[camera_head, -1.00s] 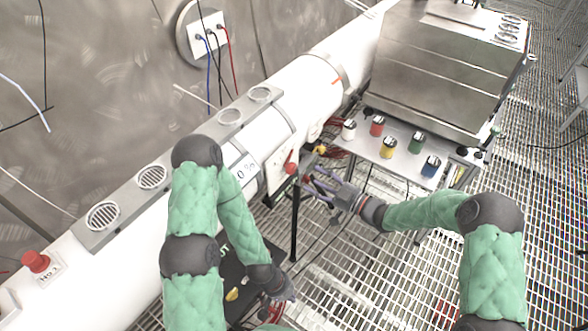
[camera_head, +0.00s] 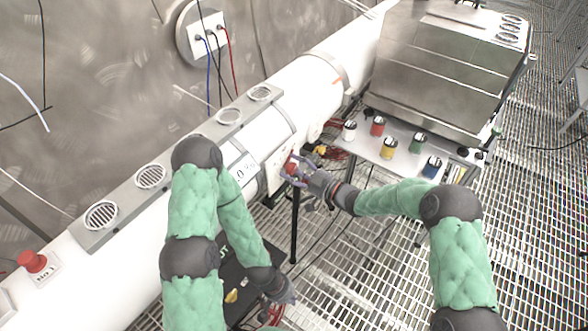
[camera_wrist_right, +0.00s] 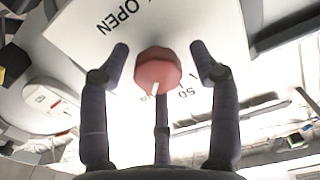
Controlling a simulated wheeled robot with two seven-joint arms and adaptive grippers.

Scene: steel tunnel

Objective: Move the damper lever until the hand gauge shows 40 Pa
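The damper lever's red knob (camera_head: 290,168) sits at the side of the white duct, in front of a white plate. In the right wrist view the knob (camera_wrist_right: 158,68) lies between my spread fingers, and the plate (camera_wrist_right: 195,30) reads OPEN and 50. My right gripper (camera_head: 296,172) is open around the knob; its fingers (camera_wrist_right: 159,54) show gaps on both sides, with no clear contact. My left gripper (camera_head: 284,293) hangs low near the floor grating, too small to tell open from shut. I cannot make out the hand gauge or a reading.
The long white duct (camera_head: 125,240) runs diagonally along the steel wall. A trolley (camera_head: 362,147) with several coloured cans stands behind my right arm, below a large steel box (camera_head: 440,65). A red button (camera_head: 33,261) is at the far left. Open grating lies below my right arm.

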